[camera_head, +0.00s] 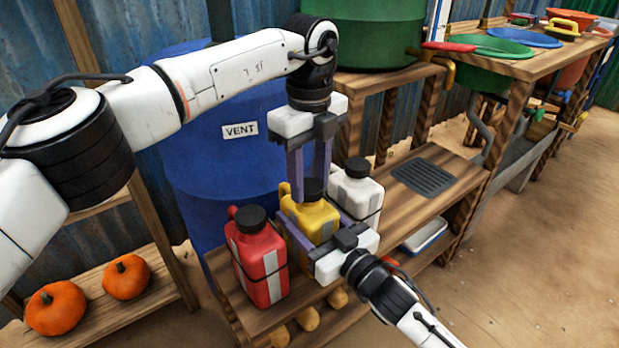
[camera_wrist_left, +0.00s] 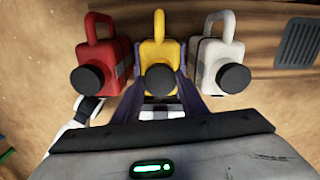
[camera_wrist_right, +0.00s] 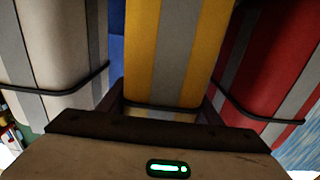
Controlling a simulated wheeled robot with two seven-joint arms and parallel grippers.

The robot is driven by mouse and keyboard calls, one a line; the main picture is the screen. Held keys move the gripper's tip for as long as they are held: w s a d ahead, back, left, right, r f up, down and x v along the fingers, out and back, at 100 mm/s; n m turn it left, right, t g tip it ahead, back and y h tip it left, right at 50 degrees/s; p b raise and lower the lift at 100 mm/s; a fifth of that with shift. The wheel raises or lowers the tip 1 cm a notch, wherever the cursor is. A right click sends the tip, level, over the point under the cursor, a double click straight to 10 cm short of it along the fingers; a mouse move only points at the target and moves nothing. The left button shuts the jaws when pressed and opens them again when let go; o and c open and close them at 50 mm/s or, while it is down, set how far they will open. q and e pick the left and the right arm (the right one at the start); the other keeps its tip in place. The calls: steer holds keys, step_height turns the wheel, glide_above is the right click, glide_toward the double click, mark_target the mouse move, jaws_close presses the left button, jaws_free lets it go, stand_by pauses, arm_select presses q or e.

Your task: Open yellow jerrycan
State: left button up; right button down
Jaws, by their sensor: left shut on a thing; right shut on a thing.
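The yellow jerrycan (camera_head: 316,222) stands upright on the wooden shelf, between the red jerrycan (camera_head: 262,262) and the white jerrycan (camera_head: 356,190). Its black cap (camera_head: 312,189) is on its neck; the cap also shows in the left wrist view (camera_wrist_left: 159,79). My left gripper (camera_head: 312,196) comes down from above and is shut on the black cap, one finger on each side. My right gripper (camera_head: 318,236) reaches in from the front, low down, and is shut on the yellow can's body. In the right wrist view the yellow body (camera_wrist_right: 172,50) fills the space between its fingers.
The red and white cans stand close on either side of my grippers. A blue barrel (camera_head: 215,150) marked VENT is behind. A dark grate (camera_head: 424,176) lies on the bench at right. Two pumpkins (camera_head: 127,277) sit on a left shelf.

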mark_target(310, 185)
arm_select(q)
steer(key=n, duration=0.7)
arm_select(e)
steer(key=shift+f, duration=0.1)
arm_select(q)
steer(key=shift+r, duration=0.2)
steer(key=shift+r, duration=0.9)
steer(key=shift+r, duration=2.05)
arm_select(e)
steer(key=c, duration=0.5)
jaws_free()
